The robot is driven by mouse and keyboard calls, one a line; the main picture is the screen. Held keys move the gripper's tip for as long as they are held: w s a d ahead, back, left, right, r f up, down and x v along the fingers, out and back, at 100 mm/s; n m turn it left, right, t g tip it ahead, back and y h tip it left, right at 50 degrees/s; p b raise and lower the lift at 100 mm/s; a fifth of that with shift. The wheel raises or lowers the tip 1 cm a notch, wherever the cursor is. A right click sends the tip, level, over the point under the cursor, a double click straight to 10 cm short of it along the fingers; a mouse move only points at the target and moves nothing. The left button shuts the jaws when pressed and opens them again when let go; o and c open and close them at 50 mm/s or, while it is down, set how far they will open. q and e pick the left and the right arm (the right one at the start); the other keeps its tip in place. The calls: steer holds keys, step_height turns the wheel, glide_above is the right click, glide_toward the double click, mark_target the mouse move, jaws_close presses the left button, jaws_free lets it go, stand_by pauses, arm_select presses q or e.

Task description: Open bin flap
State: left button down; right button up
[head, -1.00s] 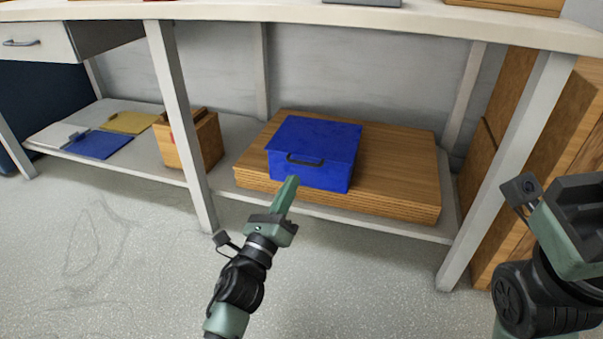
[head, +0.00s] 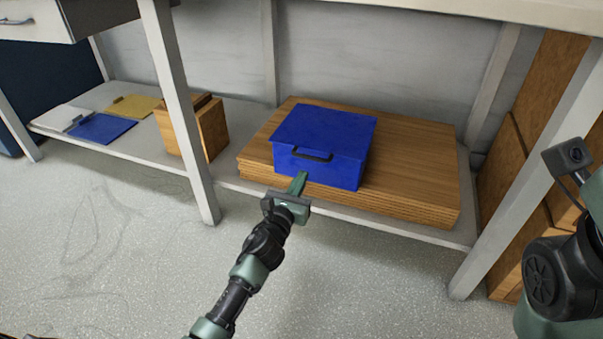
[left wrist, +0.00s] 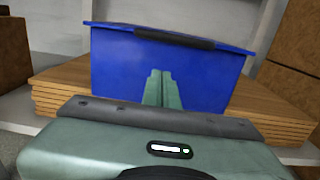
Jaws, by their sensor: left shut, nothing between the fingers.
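The blue bin (head: 322,150) stands on a wooden board on the low shelf, its lid (head: 325,128) down. A dark handle (head: 311,154) sits on its front near the lid edge. My left gripper (head: 301,176) is shut and empty, its fingertips at the bin's front just below the handle. In the left wrist view the shut fingers (left wrist: 159,78) point at the front of the bin (left wrist: 120,65), below the dark handle (left wrist: 174,38). I cannot tell whether they touch it. My right arm shows at the right edge; its fingers are out of frame.
The wooden board (head: 420,165) fills much of the shelf bay. A table leg (head: 180,110) and a wooden box (head: 210,130) are to the left, with clipboards (head: 103,128) beyond. Another leg (head: 530,180) is on the right. The tabletop (head: 500,12) overhangs the shelf.

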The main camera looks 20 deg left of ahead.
arm_select(q)
steer(key=shift+w+r, duration=0.2)
steer(key=shift+r, duration=1.35)
